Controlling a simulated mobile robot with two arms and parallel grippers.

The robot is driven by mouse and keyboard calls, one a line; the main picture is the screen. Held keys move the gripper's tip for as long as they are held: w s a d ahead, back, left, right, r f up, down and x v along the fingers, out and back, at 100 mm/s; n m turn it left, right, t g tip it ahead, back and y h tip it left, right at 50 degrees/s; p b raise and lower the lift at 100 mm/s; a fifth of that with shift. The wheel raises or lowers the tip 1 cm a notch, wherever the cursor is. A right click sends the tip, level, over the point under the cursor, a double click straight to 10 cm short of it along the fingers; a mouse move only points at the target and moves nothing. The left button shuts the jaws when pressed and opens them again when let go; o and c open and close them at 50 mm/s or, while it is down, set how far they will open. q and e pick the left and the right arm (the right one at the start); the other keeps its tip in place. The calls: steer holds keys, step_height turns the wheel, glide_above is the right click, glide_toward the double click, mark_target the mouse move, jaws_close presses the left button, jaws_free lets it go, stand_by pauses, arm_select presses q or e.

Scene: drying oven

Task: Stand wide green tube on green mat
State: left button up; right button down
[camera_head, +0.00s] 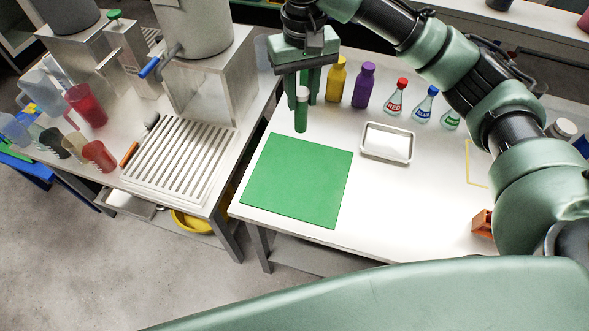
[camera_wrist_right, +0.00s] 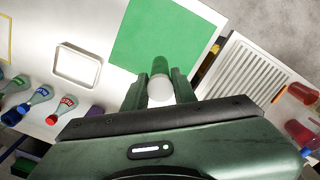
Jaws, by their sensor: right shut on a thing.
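A wide green tube (camera_head: 301,115) with a whitish top is held upright by my right gripper (camera_head: 303,92), which is shut on its upper part. The tube is just beyond the back edge of the green mat (camera_head: 296,180), which lies flat and bare on the white table. In the right wrist view the tube (camera_wrist_right: 160,68) sits between the two fingers (camera_wrist_right: 160,92), and the mat (camera_wrist_right: 160,35) lies past it. I cannot tell whether the tube's bottom touches the table. My left gripper is not in view.
A yellow bottle (camera_head: 336,79), a purple bottle (camera_head: 363,85) and several flasks, one red-labelled (camera_head: 396,97), stand along the back. A white tray (camera_head: 387,142) lies right of the mat. A slatted metal rack (camera_head: 180,160) is on the left bench, across a gap.

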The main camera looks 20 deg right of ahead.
mark_target(302, 120)
steer(key=f, duration=0.3)
steer(key=shift+s+d+f, duration=0.1)
steer(key=shift+s+d, duration=0.15)
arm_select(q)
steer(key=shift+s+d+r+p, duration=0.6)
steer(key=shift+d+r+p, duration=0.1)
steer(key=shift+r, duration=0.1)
arm_select(e)
step_height(302, 120, down, 16)
steer(key=shift+w+a, duration=0.15)
steer(key=shift+w, duration=0.15)
steer(key=c, duration=1.1)
jaws_free()
steer(key=shift+f, duration=0.15)
arm_select(q)
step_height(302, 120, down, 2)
steer(key=shift+b, duration=1)
arm_select(e)
step_height(302, 120, up, 12)
steer(key=shift+r, duration=0.2)
